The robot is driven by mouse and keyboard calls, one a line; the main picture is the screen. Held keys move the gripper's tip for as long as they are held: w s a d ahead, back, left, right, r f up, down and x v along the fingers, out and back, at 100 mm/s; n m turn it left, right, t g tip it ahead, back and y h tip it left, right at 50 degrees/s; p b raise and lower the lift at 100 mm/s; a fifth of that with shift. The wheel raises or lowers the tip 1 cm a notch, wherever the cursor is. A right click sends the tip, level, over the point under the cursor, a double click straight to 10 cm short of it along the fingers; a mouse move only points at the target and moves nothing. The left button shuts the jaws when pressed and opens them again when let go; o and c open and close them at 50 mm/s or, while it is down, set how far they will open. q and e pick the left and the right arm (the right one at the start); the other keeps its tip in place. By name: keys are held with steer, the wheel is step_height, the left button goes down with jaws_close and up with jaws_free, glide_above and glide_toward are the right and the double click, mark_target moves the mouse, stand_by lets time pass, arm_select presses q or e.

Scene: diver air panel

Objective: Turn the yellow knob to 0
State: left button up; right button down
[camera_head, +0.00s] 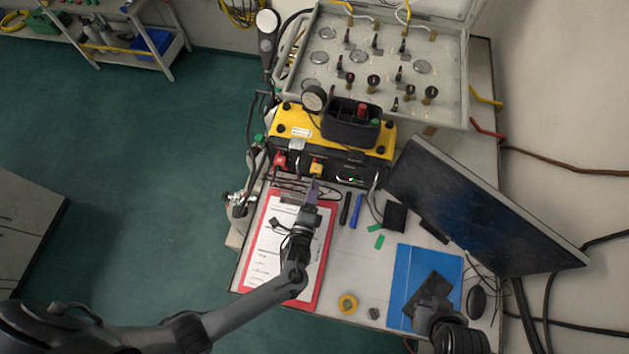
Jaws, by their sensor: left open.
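The yellow knob (316,168) is on the dark front face of a yellow-topped box (290,124). It sits to the right of a red knob (280,158). The scale around the yellow knob is too small to read. My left gripper (313,189) is open, just in front of and below the yellow knob, over the top of a red clipboard. I cannot tell whether its fingers touch the knob. My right gripper (430,290) is over a blue folder at the lower right, and its finger state is unclear.
The red clipboard (318,277) with paper lies under my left arm. Markers (356,211) lie to its right. A tilted black monitor (470,210) stands on the right. A grey panel (330,85) with gauges and valves is behind the box.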

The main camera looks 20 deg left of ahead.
arm_select(q)
steer(key=s, duration=0.3)
steer(key=s+d, duration=0.1)
steer(key=s, duration=0.1)
steer(key=shift+s+r, duration=0.1)
steer(key=shift+s, duration=0.05)
